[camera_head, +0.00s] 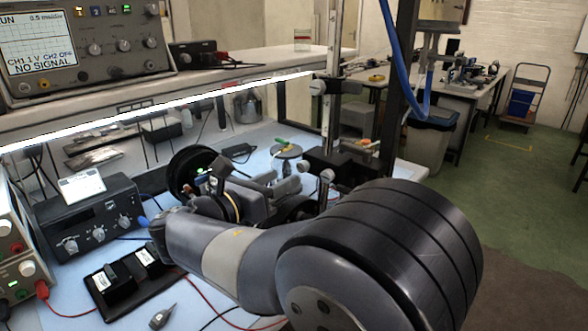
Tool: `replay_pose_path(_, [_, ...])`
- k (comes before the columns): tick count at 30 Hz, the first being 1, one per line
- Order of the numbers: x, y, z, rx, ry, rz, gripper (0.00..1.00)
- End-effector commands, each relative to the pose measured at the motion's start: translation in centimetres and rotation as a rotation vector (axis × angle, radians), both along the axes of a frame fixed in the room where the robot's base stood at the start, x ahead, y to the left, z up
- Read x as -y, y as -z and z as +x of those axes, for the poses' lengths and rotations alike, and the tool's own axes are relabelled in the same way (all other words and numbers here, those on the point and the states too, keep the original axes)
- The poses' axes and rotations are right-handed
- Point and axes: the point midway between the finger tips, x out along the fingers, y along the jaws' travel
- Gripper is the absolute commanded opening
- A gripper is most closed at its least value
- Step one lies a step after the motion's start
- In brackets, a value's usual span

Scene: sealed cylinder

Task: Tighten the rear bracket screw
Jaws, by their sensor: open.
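My gripper (279,184) is beyond my grey and black arm, above the blue bench mat (209,310), near the middle of the picture. Its jaws are open, and I see nothing held between them. Right of it stands a black block (345,160) with a metal post (331,115) and a knob (326,176). This may be part of the bracket assembly. I cannot make out the rear bracket screw; it is too small or hidden behind my arm.
An oscilloscope (85,45) stands on the shelf at upper left. A black knobbed box (95,222) and a black tray (128,283) are at left. A small grey tool (163,316) and red cables lie in front. A bin (431,140) stands beyond the bench.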

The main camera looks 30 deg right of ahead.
Motion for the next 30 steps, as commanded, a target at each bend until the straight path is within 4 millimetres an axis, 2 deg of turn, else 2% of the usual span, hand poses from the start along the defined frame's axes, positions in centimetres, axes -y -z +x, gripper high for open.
replay_pose_path(3, [2.0,0.0,0.6,0.000,0.005,0.000,0.44])
replay_pose_path(9, [4.2,0.0,1.5,0.000,0.002,0.002,0.44])
replay_pose_path(14, [5.0,0.0,1.8,0.001,0.001,0.001,0.44])
replay_pose_path(22, [5.0,0.0,1.8,0.001,-0.001,0.001,0.44])
replay_pose_path(30, [5.0,0.0,1.8,0.001,-0.001,0.001,0.24])
